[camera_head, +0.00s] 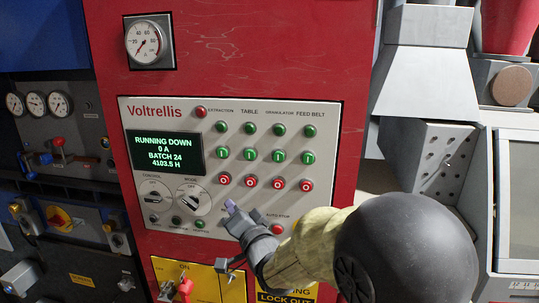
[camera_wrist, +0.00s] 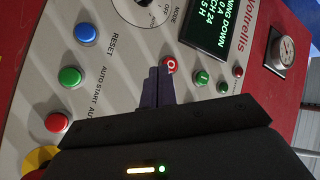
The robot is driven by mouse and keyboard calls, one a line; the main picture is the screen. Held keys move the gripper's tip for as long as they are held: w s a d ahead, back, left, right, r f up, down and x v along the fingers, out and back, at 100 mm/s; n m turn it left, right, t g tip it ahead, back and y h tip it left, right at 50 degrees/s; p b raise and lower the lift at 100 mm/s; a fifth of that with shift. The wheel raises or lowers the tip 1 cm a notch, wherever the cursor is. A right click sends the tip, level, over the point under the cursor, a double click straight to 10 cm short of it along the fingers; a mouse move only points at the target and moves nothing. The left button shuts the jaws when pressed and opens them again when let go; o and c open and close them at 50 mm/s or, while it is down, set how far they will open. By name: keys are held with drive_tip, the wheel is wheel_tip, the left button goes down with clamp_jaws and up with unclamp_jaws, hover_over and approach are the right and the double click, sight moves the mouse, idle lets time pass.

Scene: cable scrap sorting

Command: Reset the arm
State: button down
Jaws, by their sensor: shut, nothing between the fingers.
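My gripper (camera_head: 232,207) is in front of the lower middle of the Voltrellis control panel (camera_head: 134,112), below the row of red stop buttons. In the wrist view my gripper (camera_wrist: 158,84) has its fingers together, with nothing between them. Its tips appear just beside a red stop button (camera_wrist: 171,65); I cannot tell whether they touch the panel. My arm reaches in from the lower right and hides part of the panel's lower edge. The display (camera_head: 162,151) reads RUNNING DOWN, 0 A, BATCH 24, 4103.5 H.
A round gauge (camera_head: 147,41) sits above the panel. Yellow lockout plates (camera_head: 199,278) with a red padlock-like part lie below. A blue cabinet with gauges (camera_head: 34,104) stands left, and grey machinery (camera_head: 425,95) stands right. Blue (camera_wrist: 86,33), green (camera_wrist: 69,77) and red (camera_wrist: 57,122) buttons show in the wrist view.

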drive_tip(key=d+f+g+h, duration=0.3)
drive_tip(key=d+f+h, duration=0.4)
drive_tip(key=d, duration=0.5)
drive_tip(key=s+d+f+n+g+h, duration=0.1)
drive_tip(key=s+d+f+g+h, duration=0.1)
drive_tip(key=s+d+f+g, duration=0.3)
drive_tip(key=s+d+f+n+g+h, duration=0.1)
drive_tip(key=s+d+f+n+g, duration=0.1)
drive_tip(key=s+d+f+g, duration=0.2)
drive_tip(key=s+d+f, duration=0.3)
drive_tip(key=s+d, duration=0.5)
drive_tip(key=s, duration=0.2)
drive_tip(key=shift+s+f+n+g+h, duration=0.25)
drive_tip(key=shift+f+n+g+h, duration=0.05)
drive_tip(key=shift+f+g+h, duration=0.1)
drive_tip(key=shift+d, duration=0.1)
drive_tip(key=shift+w, duration=0.15)
idle(0.9)
